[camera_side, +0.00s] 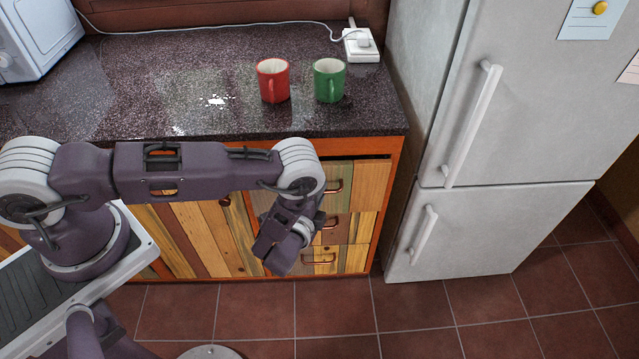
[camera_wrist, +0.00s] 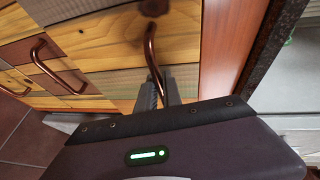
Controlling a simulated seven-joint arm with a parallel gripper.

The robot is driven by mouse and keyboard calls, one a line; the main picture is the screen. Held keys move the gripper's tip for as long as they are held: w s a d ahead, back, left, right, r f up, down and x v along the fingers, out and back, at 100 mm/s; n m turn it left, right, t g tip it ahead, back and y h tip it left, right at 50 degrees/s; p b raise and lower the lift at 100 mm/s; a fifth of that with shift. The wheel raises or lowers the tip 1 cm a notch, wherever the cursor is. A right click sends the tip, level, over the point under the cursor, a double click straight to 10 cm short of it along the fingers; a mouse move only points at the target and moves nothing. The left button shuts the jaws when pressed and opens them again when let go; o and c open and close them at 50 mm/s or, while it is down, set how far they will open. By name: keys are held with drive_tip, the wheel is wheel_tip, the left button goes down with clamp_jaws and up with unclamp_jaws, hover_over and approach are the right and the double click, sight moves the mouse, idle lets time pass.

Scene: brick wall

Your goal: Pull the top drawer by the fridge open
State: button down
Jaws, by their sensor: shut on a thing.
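The top drawer (camera_side: 368,180) has a wooden plank front under the counter, beside the fridge (camera_side: 480,120). Its curved copper handle (camera_side: 334,187) shows partly beside my wrist. In the wrist view, the same handle (camera_wrist: 151,50) runs down between the two fingers of my gripper (camera_wrist: 162,90), which is shut on it. In the side view, my arm hides the left part of the drawer and the fingertips. A thin dark line shows along the drawer's top edge; I cannot tell how far out the drawer stands.
Lower drawers with copper handles (camera_wrist: 60,68) lie below. A red mug (camera_side: 272,82) and a green mug (camera_side: 328,82) stand on the dark counter (camera_side: 200,85). The fridge's lower handle (camera_side: 424,234) juts out at right.

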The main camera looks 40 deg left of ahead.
drive_tip(key=s+d, duration=1.4)
drive_tip(key=shift+s+d, duration=0.3)
drive_tip(key=shift+d, duration=0.1)
drive_tip(key=c, duration=1.8)
unclamp_jaws()
drive_tip(key=v, duration=0.7)
